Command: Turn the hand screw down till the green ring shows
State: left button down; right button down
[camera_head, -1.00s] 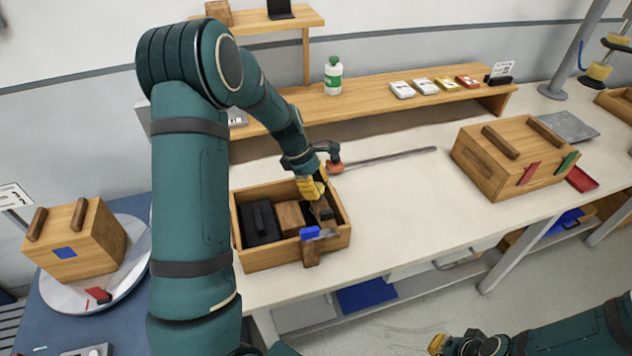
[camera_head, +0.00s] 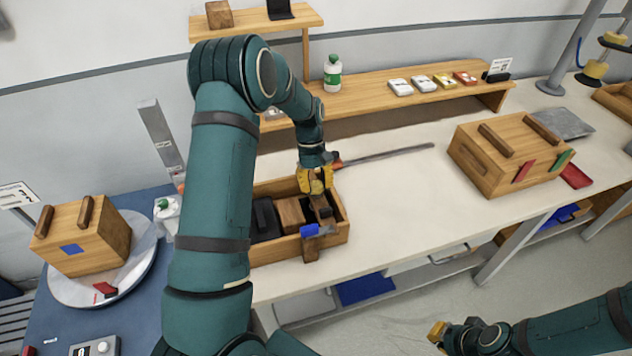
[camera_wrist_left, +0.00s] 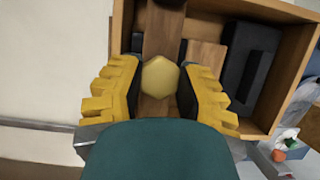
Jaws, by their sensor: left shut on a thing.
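The hand screw shows in the left wrist view as a yellow six-sided knob (camera_wrist_left: 160,77) above a brown wooden piece. My left gripper (camera_head: 316,186) points down over the right part of an open wooden box (camera_head: 290,250). Its yellow fingers (camera_wrist_left: 160,88) are shut on the knob from both sides. In the head view the fingers mostly hide the knob. No green ring shows; the screw's shaft below the knob is hidden. My right gripper (camera_head: 438,334) is low at the bottom right, away from the table, and its opening cannot be made out.
The box holds dark blocks and wooden pieces; a blue-topped part (camera_head: 316,230) sits at its front rim. A long grey bar (camera_head: 385,154) lies behind it. A closed wooden crate (camera_head: 510,155) stands right, another crate (camera_head: 80,235) on a left turntable. Mid-table is clear.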

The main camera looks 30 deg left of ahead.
pick_arm(q)
jog(key=m, duration=0.2)
jog(key=m+g+y, duration=0.1)
jog(key=shift+s+d+f+m, duration=0.1)
jog(key=shift+d+f+m, duration=0.05)
jog(key=shift+m, duration=0.25)
jog(key=m+y, duration=0.1)
jog(key=m, duration=0.2)
jog(key=shift+m+g, duration=0.3)
jog(key=m+y, duration=0.2)
jog(key=m, duration=0.2)
jog(key=shift+m+y, duration=0.7)
jog(key=shift+m, duration=1.2)
jog(key=shift+p, duration=0.3)
jog(key=c, duration=0.5)
grip_release()
jog(key=shift+c, duration=0.2)
